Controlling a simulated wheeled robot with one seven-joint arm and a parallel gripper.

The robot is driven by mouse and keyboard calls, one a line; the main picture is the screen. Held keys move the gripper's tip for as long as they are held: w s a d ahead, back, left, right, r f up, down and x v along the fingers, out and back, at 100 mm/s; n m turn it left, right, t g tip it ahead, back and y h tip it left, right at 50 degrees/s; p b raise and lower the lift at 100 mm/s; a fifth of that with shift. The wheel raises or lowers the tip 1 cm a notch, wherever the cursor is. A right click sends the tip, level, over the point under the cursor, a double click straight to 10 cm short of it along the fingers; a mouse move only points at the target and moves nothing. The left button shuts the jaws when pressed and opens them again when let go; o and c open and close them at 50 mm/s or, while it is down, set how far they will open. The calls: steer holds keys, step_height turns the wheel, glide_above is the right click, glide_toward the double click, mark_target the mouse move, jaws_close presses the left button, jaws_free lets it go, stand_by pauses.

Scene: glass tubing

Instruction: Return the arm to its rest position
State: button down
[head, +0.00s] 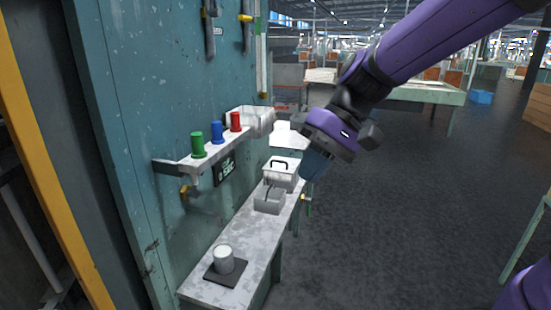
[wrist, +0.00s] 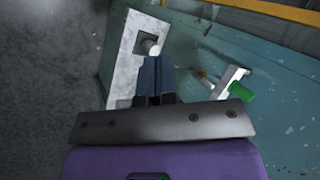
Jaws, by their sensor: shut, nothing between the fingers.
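My purple arm reaches in from the upper right in the head view. My gripper (head: 315,165) points down, to the right of the narrow bench and apart from it. In the wrist view my gripper (wrist: 154,72) shows its two dark blue fingers pressed together with nothing between them. The fingertips overlap the view of a white cylinder (wrist: 151,47) but do not appear to hold it.
A narrow bench (head: 238,262) carries a white cylinder (head: 224,260) on a dark pad, a grey block (head: 269,198) and a lidded box (head: 281,172). A wall shelf (head: 206,160) holds green (head: 198,145), blue (head: 217,132) and red (head: 235,121) pieces. Open floor (head: 390,220) lies right.

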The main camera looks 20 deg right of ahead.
steer(key=s+d+r+t+h, duration=0.2)
steer(key=s+d+t+h, duration=0.4)
steer(key=s+d, duration=0.3)
steer(key=shift+s+d+r+h, duration=0.3)
steer(key=shift+s+r+h, duration=0.1)
steer(key=shift+s+h, duration=0.15)
